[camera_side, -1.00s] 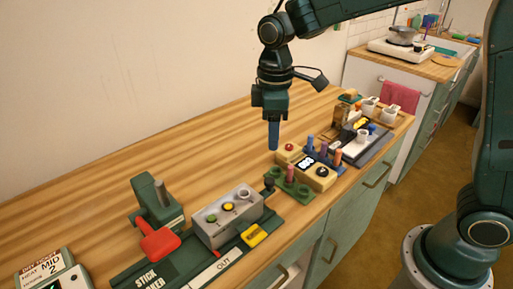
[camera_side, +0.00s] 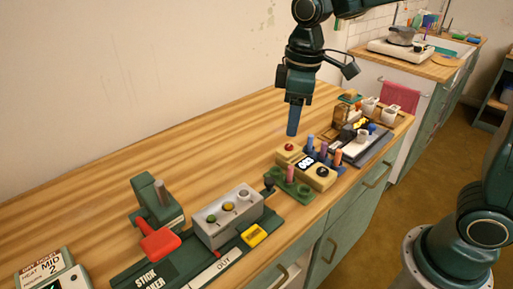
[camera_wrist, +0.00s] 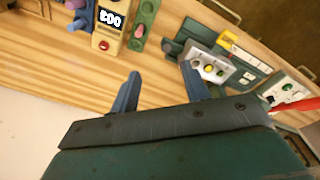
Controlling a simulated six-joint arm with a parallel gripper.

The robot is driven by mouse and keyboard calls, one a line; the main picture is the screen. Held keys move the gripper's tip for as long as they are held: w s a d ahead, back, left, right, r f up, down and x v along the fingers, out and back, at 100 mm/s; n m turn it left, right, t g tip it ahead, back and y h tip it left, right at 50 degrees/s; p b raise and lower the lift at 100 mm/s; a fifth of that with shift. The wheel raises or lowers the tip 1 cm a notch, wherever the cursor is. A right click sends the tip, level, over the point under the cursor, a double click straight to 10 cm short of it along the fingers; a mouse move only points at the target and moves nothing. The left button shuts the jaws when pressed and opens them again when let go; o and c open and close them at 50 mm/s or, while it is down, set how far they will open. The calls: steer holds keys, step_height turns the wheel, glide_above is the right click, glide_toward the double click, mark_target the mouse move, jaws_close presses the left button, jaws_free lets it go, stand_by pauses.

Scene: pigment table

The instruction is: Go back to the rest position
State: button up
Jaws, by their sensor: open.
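My gripper (camera_side: 292,120) hangs above the wooden worktop (camera_side: 110,165), near the back, behind the yellow box with a display. Its blue fingers point down. In the wrist view my gripper (camera_wrist: 158,85) shows two blue fingers spread apart with only bare wood between and beyond them, so it is open and empty. No object touches the fingers.
The yellow box (camera_side: 318,176) with a small display and the green peg rack (camera_side: 290,187) stand in front of my gripper. A grey button box (camera_side: 227,214) and a red-handled green press (camera_side: 158,222) stand to the left. The back of the worktop is clear.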

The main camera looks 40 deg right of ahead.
steer(key=s+d+r+m+t, duration=0.1)
steer(key=s+d+m+t, duration=0.1)
steer(key=s, duration=0.7)
steer(key=s+d+r+m+t, duration=0.1)
steer(key=s+d+m+t, duration=0.1)
steer(key=s+d+m, duration=0.3)
steer(key=s, duration=0.4)
steer(key=shift+s+d+r+t, duration=0.2)
steer(key=shift+s+r+t, duration=0.05)
steer(key=shift+r+t, duration=0.05)
